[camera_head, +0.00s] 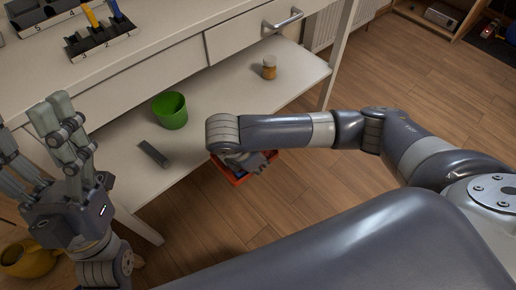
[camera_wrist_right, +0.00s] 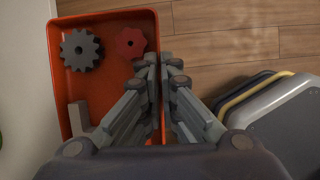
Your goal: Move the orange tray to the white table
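The orange tray (camera_head: 237,181) is mostly hidden under my right wrist in the head view, just off the front edge of the white table's lower shelf. In the right wrist view the tray (camera_wrist_right: 108,22) holds a dark grey gear (camera_wrist_right: 80,49), a red gear (camera_wrist_right: 130,43) and a grey block (camera_wrist_right: 78,117). My right gripper (camera_wrist_right: 161,68) has its fingers closed on both sides of the tray's right wall. The white table (camera_head: 180,28) has a drawer and a lower shelf. My left gripper (camera_head: 38,128) is open and empty at the left.
On the lower shelf stand a green cup (camera_head: 170,111) and a small jar (camera_head: 269,68), and a dark grey bar (camera_head: 154,154) lies there. Tool holders (camera_head: 100,38) stand on the tabletop's far left. A yellow pot (camera_head: 30,258) is at the lower left. The tabletop's right part is clear.

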